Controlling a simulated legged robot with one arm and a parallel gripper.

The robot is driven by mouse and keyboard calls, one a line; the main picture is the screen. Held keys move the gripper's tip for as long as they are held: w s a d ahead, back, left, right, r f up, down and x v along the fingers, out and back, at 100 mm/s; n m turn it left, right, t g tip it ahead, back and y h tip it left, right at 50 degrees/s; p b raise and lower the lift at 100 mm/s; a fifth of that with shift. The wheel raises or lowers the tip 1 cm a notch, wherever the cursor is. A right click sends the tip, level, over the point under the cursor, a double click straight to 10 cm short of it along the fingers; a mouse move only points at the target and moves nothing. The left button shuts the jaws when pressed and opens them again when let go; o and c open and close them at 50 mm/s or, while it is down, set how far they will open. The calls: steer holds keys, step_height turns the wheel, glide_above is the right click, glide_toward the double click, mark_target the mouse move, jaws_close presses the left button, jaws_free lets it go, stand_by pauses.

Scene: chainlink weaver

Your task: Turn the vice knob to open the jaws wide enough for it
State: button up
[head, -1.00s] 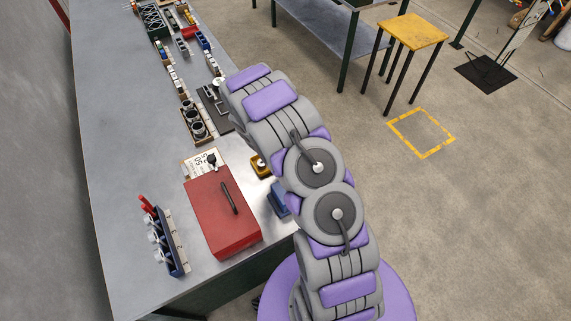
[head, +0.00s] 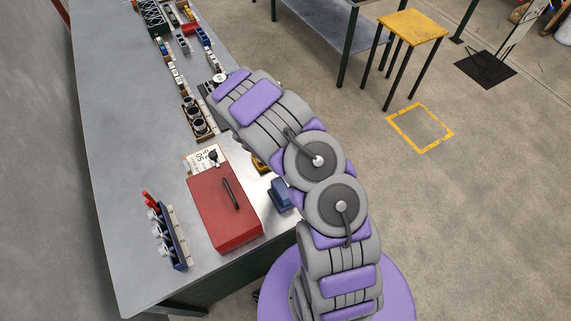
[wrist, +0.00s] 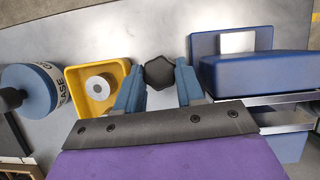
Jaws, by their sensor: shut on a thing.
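In the wrist view, the dark hexagonal knob (wrist: 159,72) sits between the two blue fingers of my gripper (wrist: 160,83), which is shut on it. To its right is the blue vice (wrist: 255,75), with a pale grey piece (wrist: 237,41) showing between its blue parts. How wide the jaws stand is hard to tell. In the head view, part of the blue vice (head: 281,195) shows beside my arm near the bench edge; my arm hides the gripper and knob.
A yellow tray (wrist: 73,82) with a grey ring is left of the fingers, then a blue grease can (wrist: 38,88). A red box (head: 222,210) and a tool rack (head: 172,238) stand on the bench (head: 120,160). The bench's left strip is clear.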

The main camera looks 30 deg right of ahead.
steer(key=shift+w, duration=0.15)
steer(key=o, duration=0.8)
steer(key=shift+d, duration=0.1)
steer(key=shift+c, duration=0.2)
steer(key=p+v, duration=0.1)
steer(key=v, duration=1.6)
steer(key=shift+r, duration=0.15)
